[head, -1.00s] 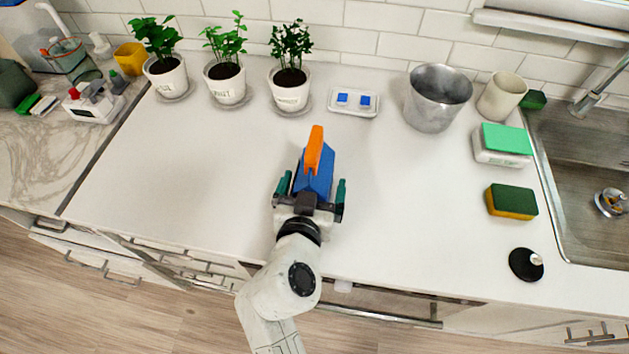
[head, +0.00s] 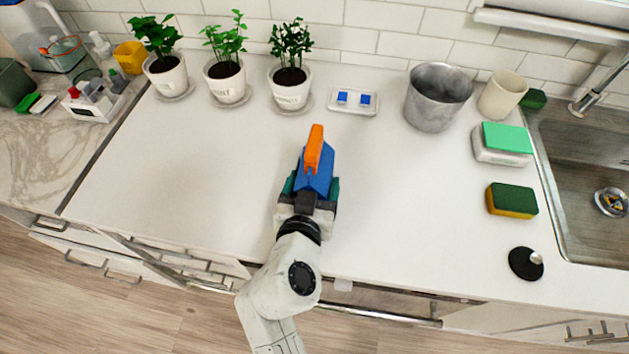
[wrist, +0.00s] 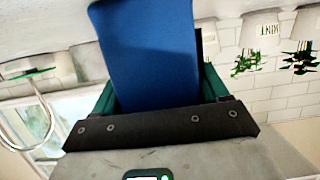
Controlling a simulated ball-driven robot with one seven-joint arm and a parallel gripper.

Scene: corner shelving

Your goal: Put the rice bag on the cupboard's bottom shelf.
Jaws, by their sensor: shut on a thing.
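A blue object with an orange top (head: 316,178) stands on the white counter (head: 190,190) at the middle of the head view. My gripper (head: 312,187) is shut on its blue lower part, with a green finger on each side. In the wrist view, the blue face (wrist: 150,55) fills the space between the fingers, and the orange part is out of sight. I cannot tell whether this object is the rice bag; no other thing looks like one. No cupboard with a bottom shelf can be made out.
Potted plants (head: 227,80) line the back wall, beside a small white tray (head: 354,102). A metal bucket (head: 436,98), a beige cup (head: 502,94), sponges (head: 511,201) and the sink (head: 580,170) are on the right. The counter left of my gripper is clear.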

